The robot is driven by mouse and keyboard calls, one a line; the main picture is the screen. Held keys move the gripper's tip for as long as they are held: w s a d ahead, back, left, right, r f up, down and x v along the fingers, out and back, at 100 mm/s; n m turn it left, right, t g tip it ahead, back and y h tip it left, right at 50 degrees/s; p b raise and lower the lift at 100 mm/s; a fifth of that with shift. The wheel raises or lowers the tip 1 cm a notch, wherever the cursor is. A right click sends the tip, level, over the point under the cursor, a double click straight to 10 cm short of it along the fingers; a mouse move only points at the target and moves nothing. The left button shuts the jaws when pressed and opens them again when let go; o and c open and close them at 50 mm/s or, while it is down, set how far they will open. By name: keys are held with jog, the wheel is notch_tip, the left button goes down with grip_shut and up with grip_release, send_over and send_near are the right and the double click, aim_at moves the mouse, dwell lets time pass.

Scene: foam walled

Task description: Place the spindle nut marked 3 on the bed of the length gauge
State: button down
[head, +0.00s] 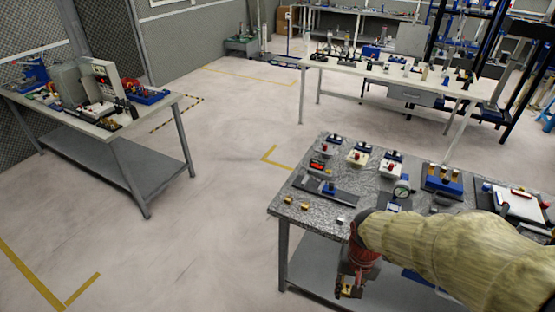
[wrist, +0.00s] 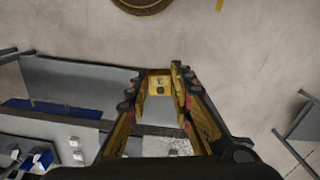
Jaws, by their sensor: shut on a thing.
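My gripper (wrist: 159,87) is shut on a small brass-yellow nut (wrist: 160,82), held between the fingertips. A dark mark shows on its face, but I cannot read it surely. In the head view my gripper (head: 348,290) points down by the near edge of the foil-topped bench, with a brassy piece at its tip.
Two brass pieces (head: 304,206) and a silver piece (head: 340,220) lie near the bench's front left edge. Open floor lies left.

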jog(key=w+f+n+b, duration=0.1)
jog(key=w+f+n, duration=0.1)
jog(key=w, duration=0.6)
jog(key=w+f+n+b, duration=0.1)
jog(key=w+f, duration=0.2)
jog(key=w, duration=0.5)
notch_tip(320, 180, down, 10)
jog(key=w+b, duration=0.1)
jog(key=b, duration=0.1)
jog(key=shift+w+d+r, duration=0.15)
jog(key=shift+w+d, duration=0.1)
jog(key=shift+w, duration=0.15)
